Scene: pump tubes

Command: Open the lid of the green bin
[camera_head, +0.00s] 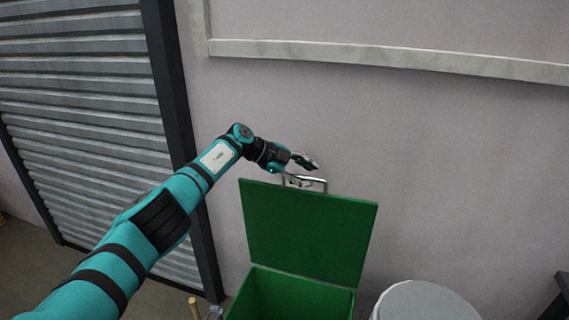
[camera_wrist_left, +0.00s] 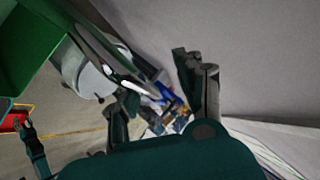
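The green bin (camera_head: 290,297) stands against the wall in the head view. Its green lid (camera_head: 308,232) is raised and stands nearly upright, so the bin's mouth is open. A metal handle (camera_head: 305,183) sits on the lid's top edge. My left gripper (camera_head: 308,163) is just above the handle; whether they touch is unclear. In the left wrist view the fingers of my left gripper (camera_wrist_left: 157,95) are spread apart, with no object clearly held between them. Green bin parts show at that view's upper left. My right gripper is not in view.
A grey round-topped container (camera_head: 425,302) stands right of the bin. A ribbed metal shutter (camera_head: 85,110) with a dark post (camera_head: 180,120) is at the left. A wooden stick end (camera_head: 195,308) rises left of the bin. The wall (camera_head: 450,170) is close behind the lid.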

